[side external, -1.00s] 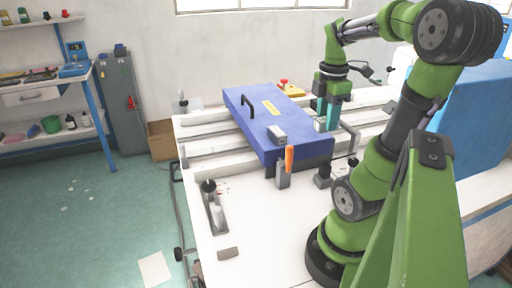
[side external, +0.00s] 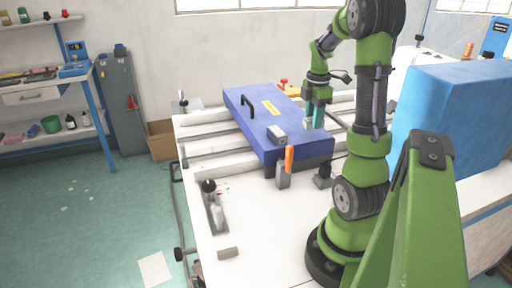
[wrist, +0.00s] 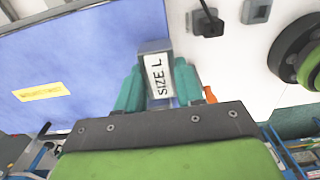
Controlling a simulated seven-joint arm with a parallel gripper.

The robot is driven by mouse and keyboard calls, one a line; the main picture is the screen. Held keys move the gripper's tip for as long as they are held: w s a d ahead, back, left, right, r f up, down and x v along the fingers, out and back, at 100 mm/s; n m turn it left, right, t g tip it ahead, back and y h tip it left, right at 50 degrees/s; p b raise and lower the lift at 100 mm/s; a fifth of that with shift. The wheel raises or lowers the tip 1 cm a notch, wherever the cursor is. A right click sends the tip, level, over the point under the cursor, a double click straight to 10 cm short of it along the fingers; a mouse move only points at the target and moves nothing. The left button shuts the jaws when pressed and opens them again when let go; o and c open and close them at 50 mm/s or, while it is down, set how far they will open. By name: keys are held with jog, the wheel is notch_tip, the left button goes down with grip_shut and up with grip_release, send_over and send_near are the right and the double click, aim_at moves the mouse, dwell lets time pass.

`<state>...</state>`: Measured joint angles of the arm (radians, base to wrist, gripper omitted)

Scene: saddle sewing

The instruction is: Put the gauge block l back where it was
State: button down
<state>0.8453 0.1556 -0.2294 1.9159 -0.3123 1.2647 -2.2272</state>
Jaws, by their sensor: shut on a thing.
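My gripper (side external: 314,117) is over the right end of the blue saddle cover (side external: 250,118) in the side view. In the wrist view its two teal fingers (wrist: 158,88) are shut on the gauge block L (wrist: 156,72), a grey block with a white "SIZE L" label. In that view the block appears over the edge between the blue cover and the white table. In the side view the fingers mostly hide the block. I cannot tell how high it is held.
A grey block (side external: 277,134) sits on the cover's near end. A black handle (side external: 247,105) rises from the cover.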

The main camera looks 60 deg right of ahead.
aim_at(310, 121)
jog(key=d, duration=0.1)
jog(key=w+d, duration=0.2)
jog(key=shift+d+f, duration=0.15)
jog(key=shift+d, duration=0.15)
jog(key=shift+f, duration=1.75)
jog(key=shift+f, duration=0.15)
jog(key=c, duration=0.7)
grip_release()
